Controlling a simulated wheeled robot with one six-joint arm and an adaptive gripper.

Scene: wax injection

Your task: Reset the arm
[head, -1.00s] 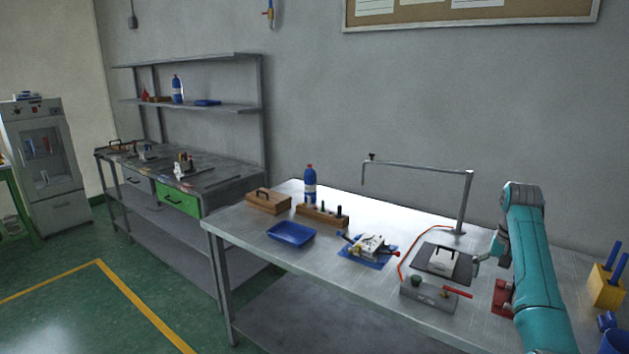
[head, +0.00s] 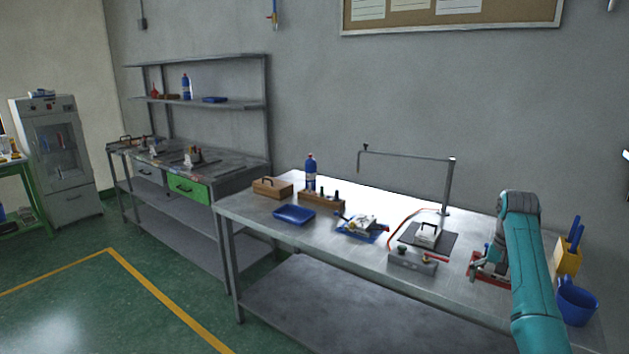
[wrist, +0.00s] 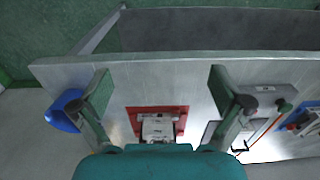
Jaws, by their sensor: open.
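My teal arm (head: 530,265) reaches over the right end of the steel workbench (head: 330,225). In the wrist view my gripper (wrist: 160,88) is open, its two fingers wide apart with nothing between them. Below and between the fingers, a whitish block-like device (wrist: 158,127) sits on a red base (wrist: 178,112) on the bench.
A blue mug (head: 577,303) and a yellow holder (head: 568,258) stand right of my arm. Left of it are a dark mat (head: 445,246), a grey control box (head: 412,262) and a thin lamp post (head: 448,185). A blue tray (head: 293,215) lies farther left.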

